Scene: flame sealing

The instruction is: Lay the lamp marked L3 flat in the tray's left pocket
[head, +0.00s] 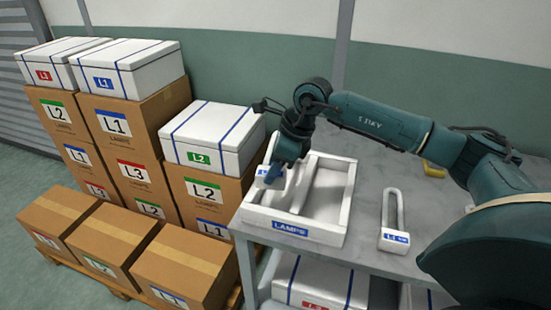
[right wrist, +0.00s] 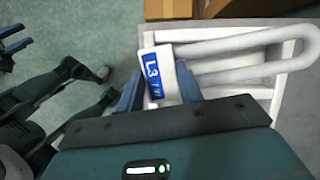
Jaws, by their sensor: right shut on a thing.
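The white lamp marked L3 (right wrist: 160,75) has a blue label on its base and a long white U-shaped tube. My right gripper (right wrist: 158,90) is shut on its base. In the head view the gripper (head: 270,178) and the lamp's labelled base (head: 264,172) are at the left side of the white tray (head: 291,229), by its left pocket. The tube is largely hidden there. In the right wrist view the tube reaches right across the tray (right wrist: 284,85). I cannot tell whether the lamp touches the tray.
Another U-shaped lamp (head: 394,238) lies on the grey table (head: 368,233) right of the tray; its blue label is too small to read surely. A yellow object (head: 434,169) lies farther back. Stacked cartons (head: 128,140) and white boxes (head: 213,138) stand close on the left.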

